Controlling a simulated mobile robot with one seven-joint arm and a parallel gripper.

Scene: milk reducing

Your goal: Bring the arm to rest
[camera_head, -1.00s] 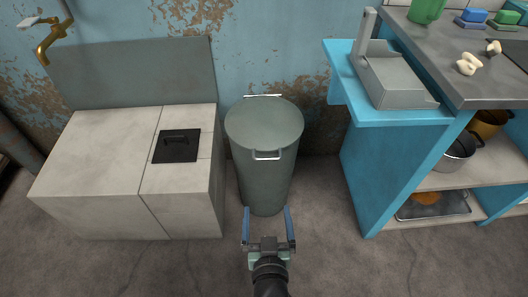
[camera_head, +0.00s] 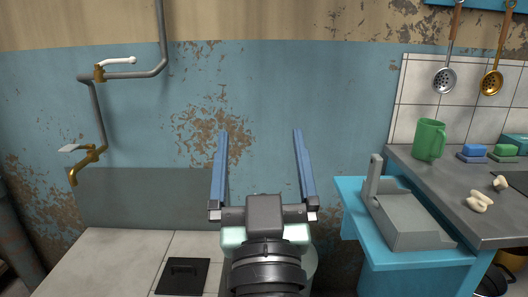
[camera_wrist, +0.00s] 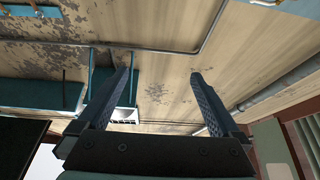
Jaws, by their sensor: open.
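My gripper (camera_head: 262,165) is raised in the middle of the head view, in front of the blue peeling wall. Its two blue fingers point up and stand wide apart with nothing between them. In the wrist view my gripper (camera_wrist: 164,88) is also open and empty, and the ceiling or upper wall shows behind it. Most of the bin (camera_head: 309,268) is hidden behind my gripper and arm.
At right, a blue stand (camera_head: 375,252) holds a grey scale-like device (camera_head: 405,222). A grey worktop (camera_head: 450,180) bears a green mug (camera_head: 430,139) and sponges (camera_head: 474,153).

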